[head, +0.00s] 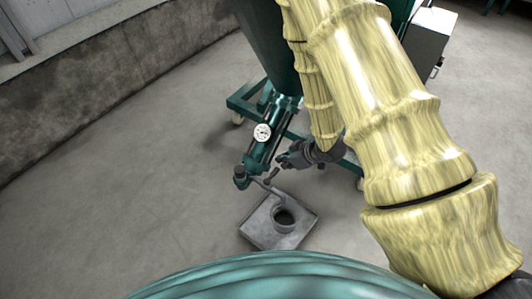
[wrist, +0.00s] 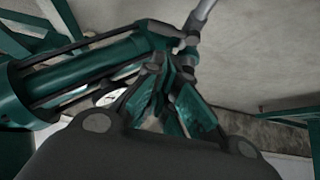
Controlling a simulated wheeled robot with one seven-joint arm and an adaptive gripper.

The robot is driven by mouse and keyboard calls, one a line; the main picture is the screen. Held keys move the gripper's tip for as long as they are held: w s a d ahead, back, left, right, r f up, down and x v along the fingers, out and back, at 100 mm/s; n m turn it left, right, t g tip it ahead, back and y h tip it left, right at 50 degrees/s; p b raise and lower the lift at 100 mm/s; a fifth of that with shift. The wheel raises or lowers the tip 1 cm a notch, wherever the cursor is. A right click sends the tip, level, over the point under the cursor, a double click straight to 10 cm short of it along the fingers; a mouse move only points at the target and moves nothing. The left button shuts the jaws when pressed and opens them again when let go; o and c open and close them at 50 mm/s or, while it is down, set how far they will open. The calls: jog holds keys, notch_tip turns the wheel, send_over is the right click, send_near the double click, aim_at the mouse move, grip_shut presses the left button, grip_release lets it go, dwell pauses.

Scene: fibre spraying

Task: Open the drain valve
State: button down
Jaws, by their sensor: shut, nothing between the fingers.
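The drain valve (head: 240,177) is a dark fitting at the lower end of a teal cylinder (head: 258,152) under the machine. A grey lever or pipe (head: 270,179) sticks out beside it. In the wrist view, the teal cylinder (wrist: 75,75) comes in from the left, and a grey rod (wrist: 200,18) runs up past its end fitting (wrist: 160,33). My gripper (head: 281,160) is right of the cylinder, close to the valve and lever. In the wrist view, my gripper (wrist: 168,85) is shut and empty, its tips near the end fitting. Contact cannot be told.
A round gauge (head: 262,132) sits on the cylinder. A grey floor box with a round opening (head: 262,238) is below the valve. The green machine frame (head: 240,103) and hopper (head: 268,40) stand behind. The floor to the left is clear, up to a low wall (head: 100,75).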

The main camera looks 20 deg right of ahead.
aim_at(272, 176)
jog(key=shift+w+r, duration=0.1)
jog(key=shift+w, duration=0.05)
jog(key=b+x, duration=0.3)
jog(key=x, duration=0.7)
